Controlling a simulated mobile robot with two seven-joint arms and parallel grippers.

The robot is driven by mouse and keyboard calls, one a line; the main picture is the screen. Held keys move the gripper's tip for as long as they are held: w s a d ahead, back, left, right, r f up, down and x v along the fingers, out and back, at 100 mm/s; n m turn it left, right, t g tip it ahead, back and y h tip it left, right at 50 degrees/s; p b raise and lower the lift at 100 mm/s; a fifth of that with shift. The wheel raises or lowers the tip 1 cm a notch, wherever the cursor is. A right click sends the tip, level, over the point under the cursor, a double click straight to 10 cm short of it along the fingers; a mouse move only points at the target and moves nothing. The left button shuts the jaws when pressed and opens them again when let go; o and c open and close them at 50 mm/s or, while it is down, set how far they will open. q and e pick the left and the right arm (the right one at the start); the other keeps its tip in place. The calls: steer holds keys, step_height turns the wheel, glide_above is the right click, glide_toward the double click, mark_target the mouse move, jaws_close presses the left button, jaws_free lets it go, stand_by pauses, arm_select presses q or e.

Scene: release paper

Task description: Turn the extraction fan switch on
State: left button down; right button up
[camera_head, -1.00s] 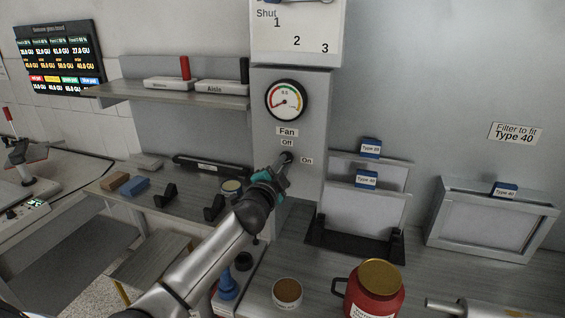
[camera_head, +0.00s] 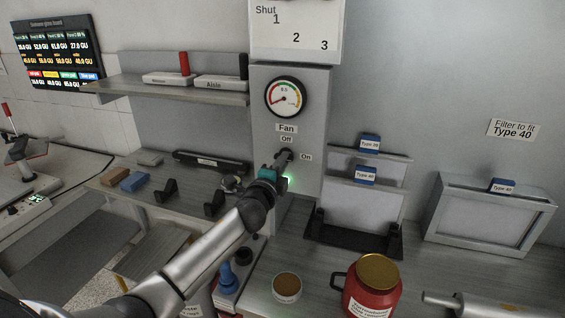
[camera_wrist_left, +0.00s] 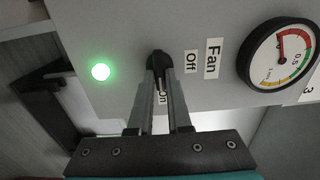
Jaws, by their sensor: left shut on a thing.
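The fan switch is a small black knob (camera_head: 287,155) on the grey column, below the "Fan" and "Off" labels and left of the "On" label (camera_head: 306,157). My left gripper (camera_head: 282,160) is shut on it. In the left wrist view, both fingers of the left gripper (camera_wrist_left: 160,70) close on the black knob (camera_wrist_left: 158,57). There the fingers partly cover the "On" label, while the "Off" label (camera_wrist_left: 191,63) is clear. A green light (camera_wrist_left: 100,71) glows on the panel beside the knob. Its glow also shows next to the gripper in the head view. My right gripper is not in view.
A round gauge (camera_head: 286,97) sits above the switch. Framed filters (camera_head: 362,200) stand to the right on the bench, with a red jar (camera_head: 371,290) and a small round tub (camera_head: 287,287) in front. A shelf (camera_head: 170,90) juts out at upper left.

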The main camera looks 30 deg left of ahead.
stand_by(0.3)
arm_select(q)
steer(key=c, duration=0.9)
jaws_free()
steer(key=shift+o, duration=0.2)
steer(key=b+v, duration=0.1)
steer(key=v, duration=1.4)
steer(key=shift+s, duration=0.2)
steer(key=shift+f, duration=0.15)
